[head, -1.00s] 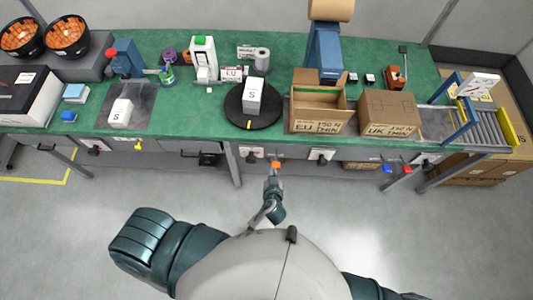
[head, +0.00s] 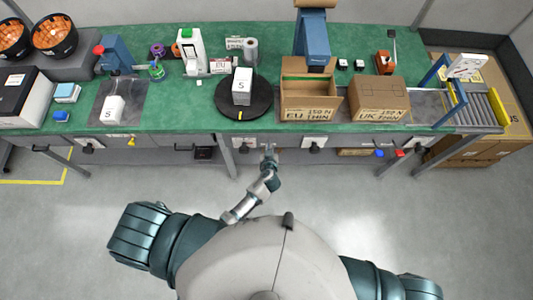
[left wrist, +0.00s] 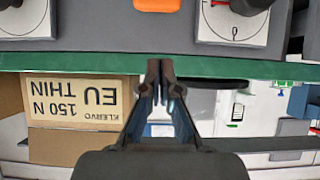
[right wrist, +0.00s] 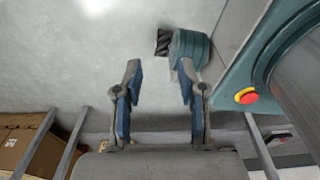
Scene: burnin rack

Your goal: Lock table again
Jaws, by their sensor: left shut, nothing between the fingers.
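The round black turntable (head: 258,110) sits on the green table (head: 170,120) and carries a white box marked S (head: 242,86). An orange part (left wrist: 157,4) shows at the top edge of the left wrist view, between two pale panels with dark knobs. In the head view it cannot be made out behind my left gripper (head: 268,149), which is at the table's front edge below the turntable. In the left wrist view the left gripper (left wrist: 160,66) is shut and empty, with its tips over the green table edge. My right gripper (right wrist: 160,68) is open and empty above the floor.
An open EU carton (head: 309,115) and a closed UK carton (head: 380,114) stand right of the turntable. Black knobs on pale panels (head: 312,143) line the table front. Another S box (head: 112,108) stands on a grey mat at left. The floor in front is clear.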

